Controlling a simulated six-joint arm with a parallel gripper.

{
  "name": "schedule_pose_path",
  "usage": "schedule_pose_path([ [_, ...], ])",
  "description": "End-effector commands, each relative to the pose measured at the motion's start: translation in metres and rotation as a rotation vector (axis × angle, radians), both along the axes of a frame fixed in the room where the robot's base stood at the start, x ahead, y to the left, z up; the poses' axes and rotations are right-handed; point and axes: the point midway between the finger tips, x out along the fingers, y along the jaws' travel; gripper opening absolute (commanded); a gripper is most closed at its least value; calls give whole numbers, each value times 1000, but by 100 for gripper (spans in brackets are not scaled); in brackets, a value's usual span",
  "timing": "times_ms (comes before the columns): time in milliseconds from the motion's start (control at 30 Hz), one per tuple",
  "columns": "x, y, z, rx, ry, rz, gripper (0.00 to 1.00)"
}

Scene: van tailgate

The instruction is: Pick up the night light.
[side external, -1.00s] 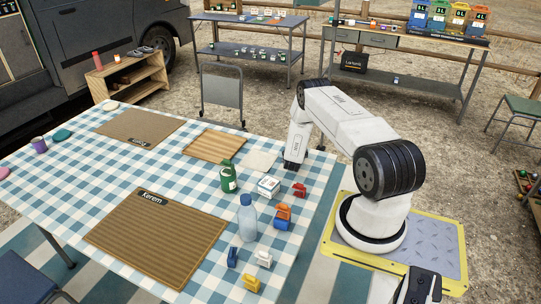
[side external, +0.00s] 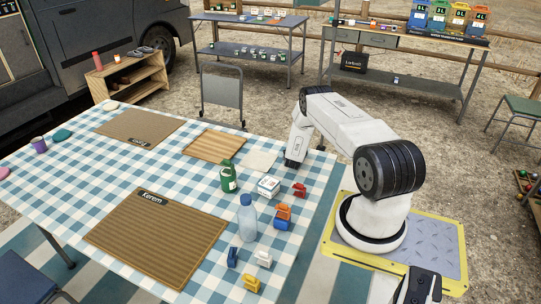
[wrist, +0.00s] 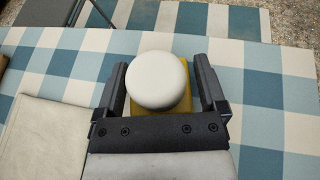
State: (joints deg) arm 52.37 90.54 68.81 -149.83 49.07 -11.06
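The night light (wrist: 158,80) has a round white dome on a square yellow base (wrist: 185,107). In the wrist view it stands between the two fingers of my gripper (wrist: 160,68). The fingers are open, one on each side of it, and narrow gaps show between them and the base. In the side external view my gripper (side external: 293,164) is low over the far right edge of the checked table, and my arm hides the night light there.
In the wrist view, cloth lies left of my gripper; the tablecloth at right is clear.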

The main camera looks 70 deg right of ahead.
Motion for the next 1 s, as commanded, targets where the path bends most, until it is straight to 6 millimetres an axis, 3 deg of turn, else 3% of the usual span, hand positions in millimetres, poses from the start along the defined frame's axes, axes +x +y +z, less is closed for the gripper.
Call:
schedule_pose_path([
  [33,0,0,0,0,0,0,71],
  [233,0,0,0,0,0,0,9],
  [667,0,0,4,-1,0,0,9],
  [1000,1,-1,31,-3,-2,0,9],
])
